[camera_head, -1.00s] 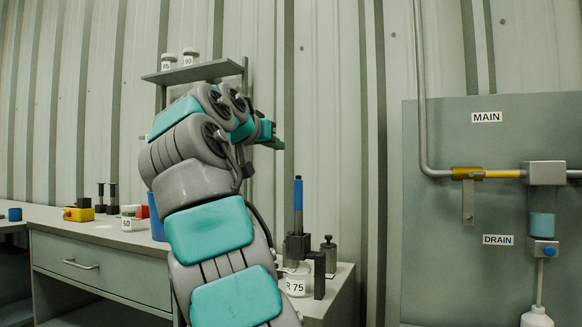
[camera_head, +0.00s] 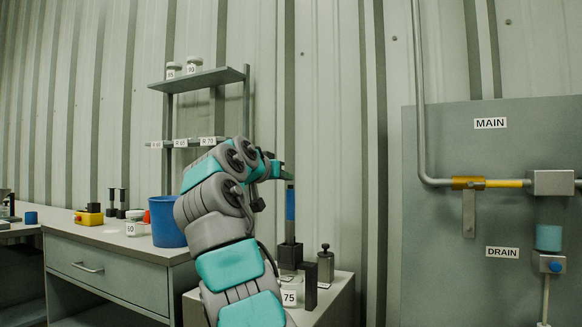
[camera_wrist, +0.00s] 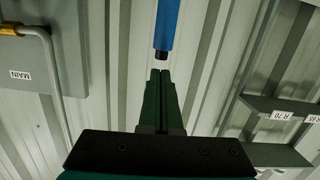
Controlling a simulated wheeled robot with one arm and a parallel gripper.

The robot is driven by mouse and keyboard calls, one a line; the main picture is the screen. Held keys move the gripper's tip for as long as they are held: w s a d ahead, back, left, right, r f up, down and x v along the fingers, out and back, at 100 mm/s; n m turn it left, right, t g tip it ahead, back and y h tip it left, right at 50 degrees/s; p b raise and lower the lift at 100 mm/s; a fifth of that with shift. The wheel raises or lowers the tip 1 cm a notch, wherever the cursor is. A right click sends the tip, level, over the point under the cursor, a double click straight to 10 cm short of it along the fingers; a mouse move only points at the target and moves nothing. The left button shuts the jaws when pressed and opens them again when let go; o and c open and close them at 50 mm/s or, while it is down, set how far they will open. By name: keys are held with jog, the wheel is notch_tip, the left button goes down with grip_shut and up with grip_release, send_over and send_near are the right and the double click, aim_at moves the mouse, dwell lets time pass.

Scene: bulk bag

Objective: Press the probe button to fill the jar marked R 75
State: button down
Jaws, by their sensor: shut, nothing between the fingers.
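The jar marked R 75 (camera_head: 289,298) stands at the foot of the black probe stand, partly behind my arm; only "75" of its label shows. A blue upright tube (camera_head: 290,203) rises from the stand. In the wrist view the blue tube (camera_wrist: 165,22) ends in a small dark tip, which looks like the button. My gripper (camera_head: 287,172) is shut and empty, close above the tube's top. In the wrist view its fingertips (camera_wrist: 160,73) point at the dark tip with a small gap; contact is not seen.
A grey lidded canister (camera_head: 325,264) stands right of the stand on the small cabinet. A blue bucket (camera_head: 166,224) and a jar marked 50 (camera_head: 131,229) are on the bench at left. Shelves (camera_head: 200,79) with jars are behind my arm. The pipe panel (camera_head: 440,250) is at right.

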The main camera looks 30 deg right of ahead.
jog(key=shift+f, duration=0.3)
